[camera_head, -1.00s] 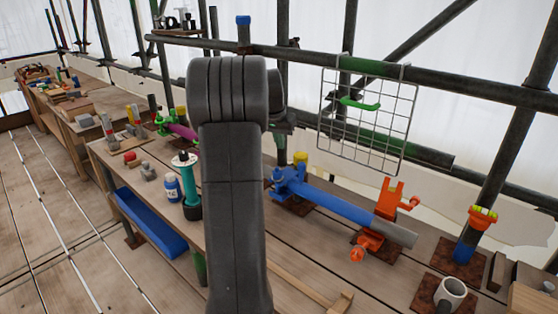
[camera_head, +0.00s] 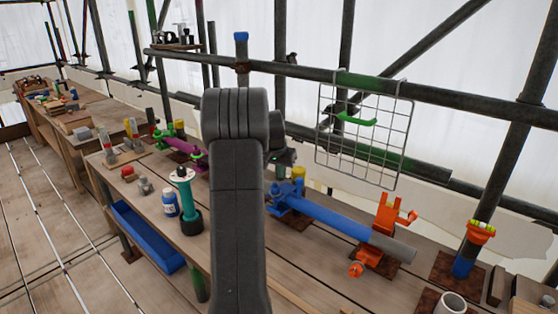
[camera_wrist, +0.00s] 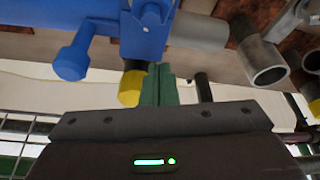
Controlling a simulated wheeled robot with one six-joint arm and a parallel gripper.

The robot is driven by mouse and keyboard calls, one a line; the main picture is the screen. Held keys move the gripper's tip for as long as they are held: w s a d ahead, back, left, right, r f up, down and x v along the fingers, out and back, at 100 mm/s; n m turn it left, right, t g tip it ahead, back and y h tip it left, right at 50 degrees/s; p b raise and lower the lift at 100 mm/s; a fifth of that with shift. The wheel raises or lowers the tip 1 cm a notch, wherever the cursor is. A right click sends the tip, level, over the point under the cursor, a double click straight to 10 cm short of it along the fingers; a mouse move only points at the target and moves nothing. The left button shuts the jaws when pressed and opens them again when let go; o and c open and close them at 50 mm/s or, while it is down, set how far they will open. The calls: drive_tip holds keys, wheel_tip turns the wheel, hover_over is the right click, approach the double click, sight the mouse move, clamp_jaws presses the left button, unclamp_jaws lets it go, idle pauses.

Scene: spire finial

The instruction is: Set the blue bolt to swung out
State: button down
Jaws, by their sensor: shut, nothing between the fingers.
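The blue bolt (camera_wrist: 76,52) shows in the wrist view at upper left, a blue shank with a thick head. It sticks out at an angle beside the blue coupler (camera_wrist: 146,28). In the head view the coupler (camera_head: 288,196) sits at the left end of a blue tube (camera_head: 330,220); the bolt is hard to separate from it there. A gap to the bolt shows. In the head view my arm hides the fingers.
A yellow-ended piece (camera_wrist: 132,87) is close by the fingers, left of them in the wrist view. A wire grid (camera_head: 363,140) with a green handle hangs behind the bench. An orange bracket (camera_head: 390,222) stands at the tube's right end. A teal-and-black post (camera_head: 187,205) stands left of my arm.

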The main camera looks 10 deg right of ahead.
sight(275, 195)
drive_tip(key=shift+x, duration=0.9)
drive_tip(key=s+a, duration=0.2)
drive_tip(key=shift+s+r+p, duration=0.2)
drive_tip(key=shift+s+p, duration=0.2)
drive_tip(key=shift+s+a+f, duration=0.15)
drive_tip(key=shift+s, duration=0.1)
drive_tip(key=shift+s+a+f+b, duration=0.1)
drive_tip(key=shift+a+f+b, duration=0.1)
drive_tip(key=shift+b, duration=0.6)
